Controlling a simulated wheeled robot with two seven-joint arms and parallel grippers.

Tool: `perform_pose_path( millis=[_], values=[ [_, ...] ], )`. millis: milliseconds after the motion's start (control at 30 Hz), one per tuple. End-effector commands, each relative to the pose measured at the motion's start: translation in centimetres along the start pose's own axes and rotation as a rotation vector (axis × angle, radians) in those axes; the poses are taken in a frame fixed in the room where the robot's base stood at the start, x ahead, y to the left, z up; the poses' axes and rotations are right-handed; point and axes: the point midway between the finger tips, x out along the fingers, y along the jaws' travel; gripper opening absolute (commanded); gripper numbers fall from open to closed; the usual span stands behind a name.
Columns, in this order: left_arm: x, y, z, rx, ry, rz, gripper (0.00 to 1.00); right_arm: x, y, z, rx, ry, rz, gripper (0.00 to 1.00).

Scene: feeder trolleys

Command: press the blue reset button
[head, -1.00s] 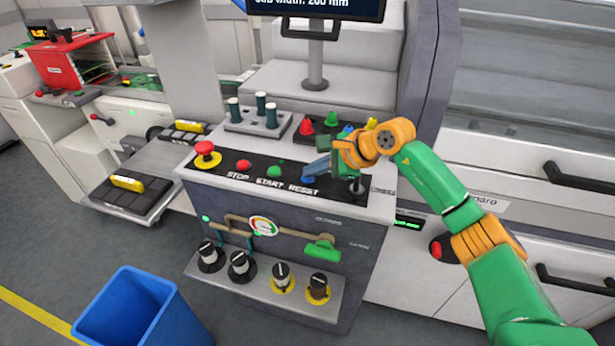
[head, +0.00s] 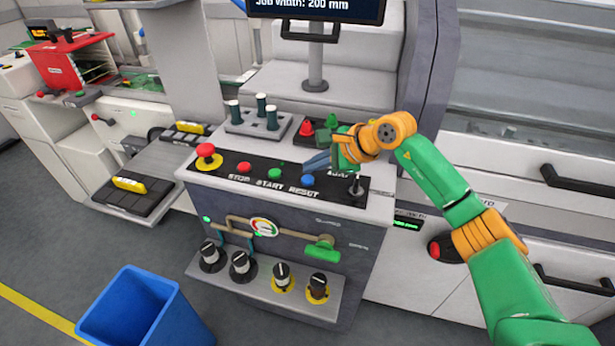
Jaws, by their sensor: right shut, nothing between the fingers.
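The blue reset button (head: 308,180) is on the black panel strip above the word RESET, right of the green start button (head: 275,174) and the red stop button (head: 244,167). My right gripper (head: 310,164) is shut and empty. Its fingertips are just above and behind the blue button in the picture, and a gap shows between them. Whether the button is pressed in cannot be told. My left gripper is not in view.
A red mushroom button (head: 206,151) on a yellow base is at the panel's left end. A small black lever (head: 357,184) stands at its right end. A blue bin (head: 140,308) is on the floor at front left. A monitor (head: 316,10) stands behind.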

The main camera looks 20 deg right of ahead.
Motion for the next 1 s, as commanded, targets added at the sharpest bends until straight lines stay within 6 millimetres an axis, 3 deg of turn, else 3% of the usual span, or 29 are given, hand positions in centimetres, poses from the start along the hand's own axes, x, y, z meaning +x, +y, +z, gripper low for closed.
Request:
perform_pose_path(
  millis=[433, 1000],
  values=[
    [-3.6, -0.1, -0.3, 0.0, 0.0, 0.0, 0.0, -3.3, -2.4, 2.4, 0.0, 0.0, -0.001, 0.0],
    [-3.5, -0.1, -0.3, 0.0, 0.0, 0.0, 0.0, -3.3, -2.4, 2.4, 0.0, 0.0, 0.0, 0.0]
  ],
)
